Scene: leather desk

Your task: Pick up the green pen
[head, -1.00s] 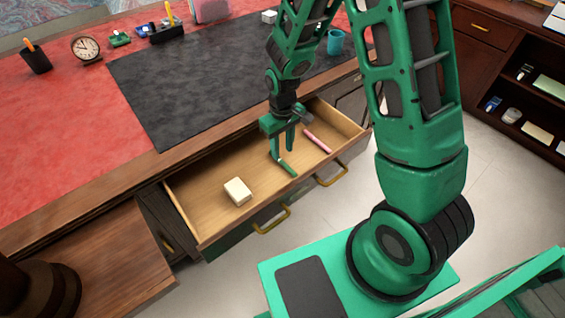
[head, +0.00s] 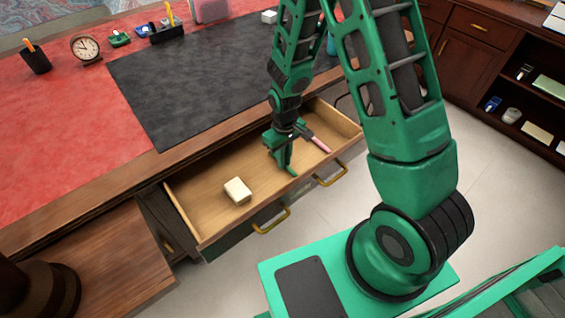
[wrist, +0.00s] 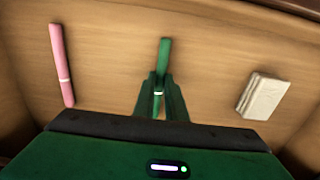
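The green pen (wrist: 164,52) lies in the open drawer and points away from my gripper in the wrist view. In the head view only its near end (head: 292,171) shows below the fingers. My gripper (head: 283,165) is down inside the drawer. In the wrist view its two fingers (wrist: 159,80) stand close together, one on each side of the pen, and look shut on it. The part of the pen between the fingers is partly hidden. The pen seems to be still at the drawer floor.
The wooden drawer (head: 208,218) has low walls around my gripper. A pink pen (head: 320,145) lies to the right of my gripper, and a white block (head: 237,190) lies to its left. The desk edge is behind the drawer, and a black mat (head: 180,95) covers part of the desk.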

